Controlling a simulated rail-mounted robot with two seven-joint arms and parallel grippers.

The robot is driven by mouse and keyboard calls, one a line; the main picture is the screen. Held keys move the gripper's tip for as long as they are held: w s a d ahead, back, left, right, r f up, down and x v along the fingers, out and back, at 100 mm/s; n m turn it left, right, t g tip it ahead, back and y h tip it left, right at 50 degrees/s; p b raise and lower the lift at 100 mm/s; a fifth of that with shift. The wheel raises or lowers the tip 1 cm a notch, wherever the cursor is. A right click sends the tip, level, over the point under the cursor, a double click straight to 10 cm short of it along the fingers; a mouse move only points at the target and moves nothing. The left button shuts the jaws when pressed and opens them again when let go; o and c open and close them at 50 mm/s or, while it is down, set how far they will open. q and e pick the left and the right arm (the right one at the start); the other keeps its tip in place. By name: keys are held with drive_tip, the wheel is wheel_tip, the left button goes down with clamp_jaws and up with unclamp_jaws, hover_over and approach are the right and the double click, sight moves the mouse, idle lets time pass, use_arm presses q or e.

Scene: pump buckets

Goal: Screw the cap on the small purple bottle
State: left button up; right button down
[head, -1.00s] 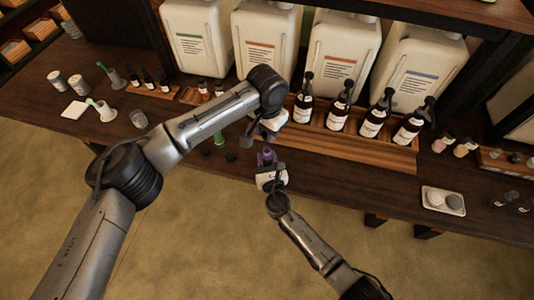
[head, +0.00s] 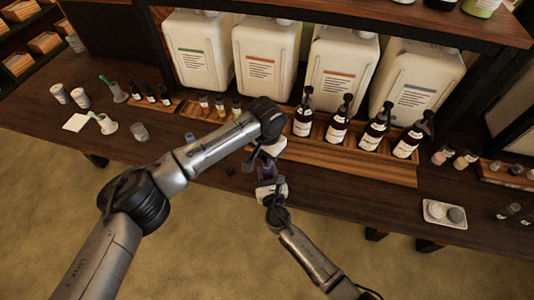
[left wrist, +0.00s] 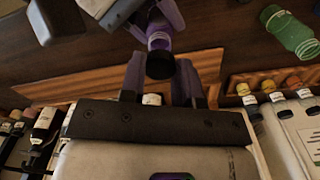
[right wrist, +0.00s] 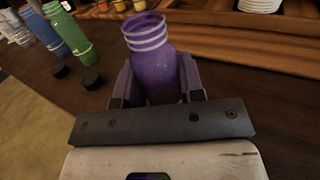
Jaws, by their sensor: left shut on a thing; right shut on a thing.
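The small purple bottle (right wrist: 150,65) is upright with its open threaded mouth uppermost, in the right wrist view. My right gripper (right wrist: 158,92) is shut around its body. The bottle also shows in the head view (head: 267,171), at the front of the table. My left gripper (left wrist: 160,80) is shut on a black cap (left wrist: 160,65). In the left wrist view the cap overlaps the end of the purple bottle (left wrist: 159,36). I cannot tell whether they touch. The cap cannot be made out in the head view.
Green (right wrist: 88,38) and blue (right wrist: 68,30) open bottles stand beside the purple one. Two loose black caps (right wrist: 92,82) lie on the table near them. Dark pump bottles (head: 337,126) stand in a wooden tray behind, before large white jugs (head: 341,65). A small white tray is at right (head: 432,214).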

sight(267, 173)
use_arm(q)
drive_tip(key=shift+f, duration=0.85)
drive_tip(key=shift+f, duration=0.55)
